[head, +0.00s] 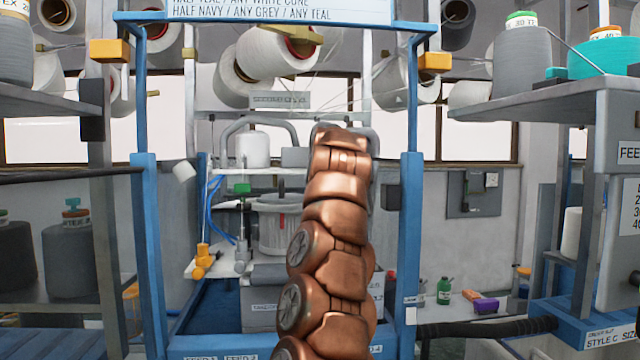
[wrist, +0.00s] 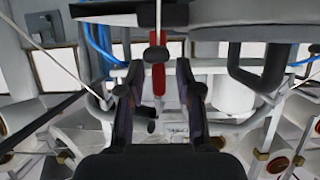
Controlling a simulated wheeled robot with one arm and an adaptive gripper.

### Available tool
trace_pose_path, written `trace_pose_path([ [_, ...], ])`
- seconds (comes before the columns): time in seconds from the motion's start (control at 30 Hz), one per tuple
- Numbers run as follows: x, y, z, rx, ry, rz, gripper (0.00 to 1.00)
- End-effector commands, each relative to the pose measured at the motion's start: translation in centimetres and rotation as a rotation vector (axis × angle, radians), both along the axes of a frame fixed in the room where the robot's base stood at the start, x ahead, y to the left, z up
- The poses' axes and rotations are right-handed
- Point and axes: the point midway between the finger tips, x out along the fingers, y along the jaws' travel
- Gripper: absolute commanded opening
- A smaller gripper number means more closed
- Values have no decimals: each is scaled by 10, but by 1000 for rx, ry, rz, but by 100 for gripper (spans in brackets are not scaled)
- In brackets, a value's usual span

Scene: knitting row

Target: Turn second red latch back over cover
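My gripper (wrist: 159,72) is open, with one dark finger on each side of the red latch. I cannot tell whether either finger touches it. In the head view my copper-coloured arm reaches up the middle and hides the red latch and my gripper. A pale drum with a flat top (head: 280,225) stands left of my arm there. I cannot tell which red latch is the second one.
A blue frame (head: 148,250) surrounds the machine. A yellow fitting (head: 203,258) and a green-topped fitting (head: 242,190) stand left of the drum. Grey bent tubes (wrist: 262,72) are close to my gripper's right. Yarn shelves (head: 560,95) flank the machine.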

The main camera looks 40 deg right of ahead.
Motion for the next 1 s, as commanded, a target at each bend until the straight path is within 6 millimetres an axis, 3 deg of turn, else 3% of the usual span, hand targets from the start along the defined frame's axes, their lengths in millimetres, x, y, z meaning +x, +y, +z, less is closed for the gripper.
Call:
trace_pose_path([
  [0.03, 0, 0, 0, 0, 0, 0, 27],
  [0.3, 0, 0, 0, 0, 0, 0, 0],
  [1.0, 2, 1, -2, 1, 3, -47, 0],
])
